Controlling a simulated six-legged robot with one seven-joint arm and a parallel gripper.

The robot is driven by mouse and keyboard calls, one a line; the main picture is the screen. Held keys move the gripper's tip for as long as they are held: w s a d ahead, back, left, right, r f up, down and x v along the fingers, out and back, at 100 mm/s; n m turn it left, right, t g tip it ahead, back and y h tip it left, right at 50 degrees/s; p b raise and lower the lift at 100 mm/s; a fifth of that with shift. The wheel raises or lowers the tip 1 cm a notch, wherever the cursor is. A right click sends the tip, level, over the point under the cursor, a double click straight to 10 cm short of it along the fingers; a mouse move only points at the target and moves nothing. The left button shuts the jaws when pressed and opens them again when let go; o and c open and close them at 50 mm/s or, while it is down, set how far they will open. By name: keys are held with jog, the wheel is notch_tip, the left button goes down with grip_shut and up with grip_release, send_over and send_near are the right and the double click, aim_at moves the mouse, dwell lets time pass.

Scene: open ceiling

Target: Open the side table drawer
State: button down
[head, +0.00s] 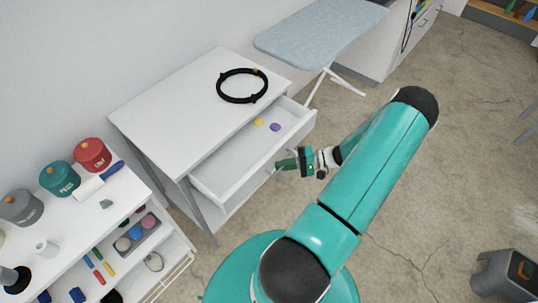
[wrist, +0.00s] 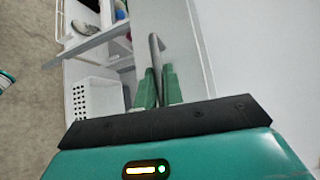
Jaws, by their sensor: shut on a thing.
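The white side table (head: 185,85) stands against the wall. Its drawer (head: 225,185) is pulled out, with a yellow item (head: 258,121) and a purple item (head: 275,127) lying inside. My gripper (head: 279,165) is at the drawer front, and its green fingers are shut on the grey bar handle. In the wrist view the handle (wrist: 155,52) stands between the two green fingers (wrist: 157,88), beside the white drawer front (wrist: 190,50). The part of the handle between the fingers is hidden.
A black ring (head: 242,99) lies on the tabletop. A white shelf with canisters (head: 92,154) and small items stands at left. An ironing board (head: 320,33) is behind. A grey bin (head: 505,277) is at lower right. The concrete floor at right is mostly clear.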

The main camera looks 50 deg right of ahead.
jog(key=shift+s+d, duration=0.15)
jog(key=shift+s, duration=2.1)
jog(key=c, duration=1.5)
grip_release()
jog(key=v, duration=1.3)
jog(key=shift+s+d, duration=0.25)
jog(key=shift+d, duration=0.05)
